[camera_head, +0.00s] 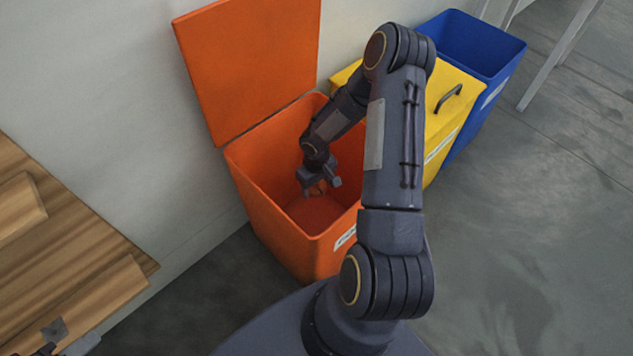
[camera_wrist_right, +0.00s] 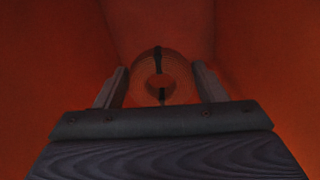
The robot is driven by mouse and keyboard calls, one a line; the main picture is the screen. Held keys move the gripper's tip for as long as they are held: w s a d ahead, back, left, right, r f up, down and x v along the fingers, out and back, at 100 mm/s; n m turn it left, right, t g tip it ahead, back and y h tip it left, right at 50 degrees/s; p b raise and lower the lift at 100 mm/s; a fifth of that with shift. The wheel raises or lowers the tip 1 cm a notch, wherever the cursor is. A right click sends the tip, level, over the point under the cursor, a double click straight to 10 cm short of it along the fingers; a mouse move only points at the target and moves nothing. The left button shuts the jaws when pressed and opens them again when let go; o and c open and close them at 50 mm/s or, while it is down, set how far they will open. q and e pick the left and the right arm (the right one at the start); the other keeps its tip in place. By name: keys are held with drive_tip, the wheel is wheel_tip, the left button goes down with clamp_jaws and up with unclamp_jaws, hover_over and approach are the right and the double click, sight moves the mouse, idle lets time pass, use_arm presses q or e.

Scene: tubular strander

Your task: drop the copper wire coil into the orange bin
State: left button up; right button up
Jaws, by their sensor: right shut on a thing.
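The orange bin (camera_head: 262,190) stands against the wall with its lid (camera_head: 250,65) swung up and open. My right arm reaches over its rim, and my right gripper (camera_head: 318,190) is down inside the bin's opening, above its floor. In the right wrist view my right gripper (camera_wrist_right: 161,78) is shut on the copper wire coil (camera_wrist_right: 145,76), a ring with a dark tie, with one finger on each side. Orange walls surround it there. In the head view the coil is small and mostly hidden by the gripper. A part of my left gripper (camera_head: 55,332) shows at the lower left corner; its jaws are unclear.
A yellow bin (camera_head: 452,95) with a closed lid and handle stands right of the orange bin, with an open blue bin (camera_head: 478,45) beyond. A wooden surface (camera_head: 60,235) is at the left. Grey floor (camera_head: 540,240) is free at the right.

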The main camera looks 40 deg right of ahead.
wheel_tip(320, 180, down, 12)
drive_tip(key=b, duration=0.8)
drive_tip(key=shift+f, duration=0.25)
drive_tip(key=o, duration=1.2)
wheel_tip(320, 180, up, 8)
drive_tip(key=p, duration=0.3)
drive_tip(key=shift+f, duration=0.1)
wheel_tip(320, 180, up, 30)
drive_tip(key=p, duration=2.2)
